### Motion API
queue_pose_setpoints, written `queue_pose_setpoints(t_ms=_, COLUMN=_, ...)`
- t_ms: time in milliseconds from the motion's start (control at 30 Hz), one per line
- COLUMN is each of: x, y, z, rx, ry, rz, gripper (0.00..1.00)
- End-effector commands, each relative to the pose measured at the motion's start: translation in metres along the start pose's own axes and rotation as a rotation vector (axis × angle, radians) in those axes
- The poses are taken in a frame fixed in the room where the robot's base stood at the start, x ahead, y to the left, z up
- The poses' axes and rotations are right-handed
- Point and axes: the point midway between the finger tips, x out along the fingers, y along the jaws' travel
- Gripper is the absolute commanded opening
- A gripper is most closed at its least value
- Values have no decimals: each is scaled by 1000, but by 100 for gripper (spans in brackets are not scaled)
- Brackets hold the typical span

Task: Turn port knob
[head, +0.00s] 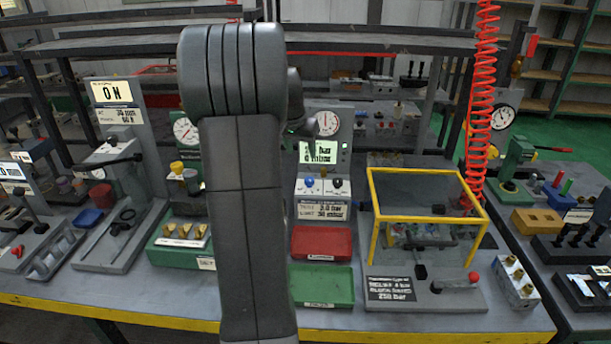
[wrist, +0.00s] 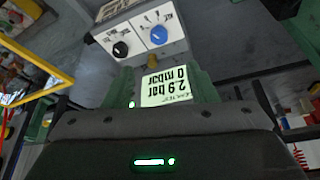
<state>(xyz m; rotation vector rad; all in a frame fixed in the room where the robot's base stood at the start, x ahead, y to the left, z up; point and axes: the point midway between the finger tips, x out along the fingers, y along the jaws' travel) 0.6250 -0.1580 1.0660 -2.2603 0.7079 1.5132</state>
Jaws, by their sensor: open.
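The test panel carries a blue knob (head: 309,182) and a black knob (head: 338,183), side by side under a lit green display (head: 319,152). The knob labels are too small to read. The wrist view is upside down: the black knob (wrist: 120,50) and blue knob (wrist: 159,35) show on the grey panel (wrist: 140,38). The display (wrist: 166,87) reads 2.9 bar and 0 mbar. My gripper (head: 308,127) is open, in front of the display and above the knobs, apart from both. My arm partly hides it.
A red tray (head: 321,243) and a green tray (head: 322,287) lie below the panel. A yellow-framed clear box (head: 425,215) stands close on the right, with a red coiled hose (head: 476,110) behind. A gauge (head: 327,122) sits above the display. A brass-fitting block (head: 183,236) is left of my arm.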

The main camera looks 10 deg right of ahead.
Motion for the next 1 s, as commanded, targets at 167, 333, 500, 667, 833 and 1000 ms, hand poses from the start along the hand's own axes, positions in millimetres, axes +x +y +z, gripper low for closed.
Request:
queue_pose_setpoints(t_ms=167, x=20, y=0, z=0, rx=1, ry=-4, rz=2, gripper=52)
queue_pose_setpoints(t_ms=333, x=56, y=0, z=1, rx=0, ry=-5, rz=2, gripper=52)
queue_pose_setpoints(t_ms=500, x=92, y=1, z=1, rx=0, ry=-5, rz=2, gripper=52)
queue_pose_setpoints(t_ms=667, x=117, y=0, z=0, rx=-1, ry=-3, rz=0, gripper=52)
queue_pose_setpoints(t_ms=833, x=131, y=0, z=0, rx=-1, ry=-1, rz=-1, gripper=52)
queue_pose_setpoints(t_ms=1000, x=135, y=0, z=0, rx=-1, ry=-1, rz=-1, gripper=52)
